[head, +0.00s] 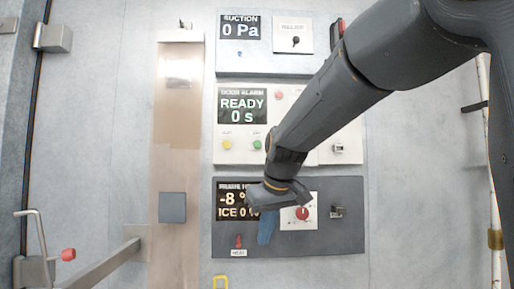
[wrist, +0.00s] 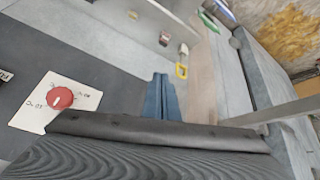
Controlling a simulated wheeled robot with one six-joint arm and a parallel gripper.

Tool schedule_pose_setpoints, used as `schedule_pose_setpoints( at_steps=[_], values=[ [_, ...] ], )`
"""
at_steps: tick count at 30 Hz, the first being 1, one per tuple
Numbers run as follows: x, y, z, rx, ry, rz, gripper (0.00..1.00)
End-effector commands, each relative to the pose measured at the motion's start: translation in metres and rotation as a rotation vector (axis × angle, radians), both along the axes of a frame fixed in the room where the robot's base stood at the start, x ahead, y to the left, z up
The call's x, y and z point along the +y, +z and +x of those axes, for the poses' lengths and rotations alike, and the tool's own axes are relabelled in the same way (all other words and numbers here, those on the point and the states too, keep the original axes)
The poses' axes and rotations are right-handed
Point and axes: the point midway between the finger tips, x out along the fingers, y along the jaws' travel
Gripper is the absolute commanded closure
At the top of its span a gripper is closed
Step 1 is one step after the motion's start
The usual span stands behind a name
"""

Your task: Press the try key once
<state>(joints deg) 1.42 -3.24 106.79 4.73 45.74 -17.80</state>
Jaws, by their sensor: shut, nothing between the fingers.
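The door alarm panel (head: 222,157) is white, in the middle of the wall in the head view. Its screen (head: 241,105) reads READY 0 s. Below the screen are a yellow key (head: 227,144) and a green key (head: 257,145). Small labels sit above both, too small to read surely, so I cannot tell which is the try key. My gripper (head: 267,228) has blue fingers, shut and empty. It hangs below the keys, in front of the lower dark panel. The fingers also show in the wrist view (wrist: 161,97); the keys are not seen there.
The dark panel (head: 345,233) has a red knob (head: 302,213), which also shows in the wrist view (wrist: 60,98), and a red switch (head: 238,241). A suction panel (head: 228,62) is above. A handle bar (head: 105,266) reaches in from lower left. My arm covers part of the alarm panel's right side.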

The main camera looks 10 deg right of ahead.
Motion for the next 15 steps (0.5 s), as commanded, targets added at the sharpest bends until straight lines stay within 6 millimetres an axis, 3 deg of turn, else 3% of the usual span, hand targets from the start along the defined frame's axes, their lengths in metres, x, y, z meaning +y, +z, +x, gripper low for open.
schedule_pose_setpoints(
  at_steps=[1, 3, 9, 12, 15],
  values=[
    [0.0, 0.031, 0.008, -0.039, 0.017, -0.007, 1.0],
    [0.0, 0.072, 0.015, -0.085, 0.044, -0.018, 1.0],
    [0.002, 0.177, 0.018, -0.202, 0.114, -0.053, 1.0],
    [0.003, 0.216, 0.014, -0.246, 0.141, -0.069, 1.0],
    [0.004, 0.24, 0.009, -0.274, 0.159, -0.08, 1.0]
  ],
)
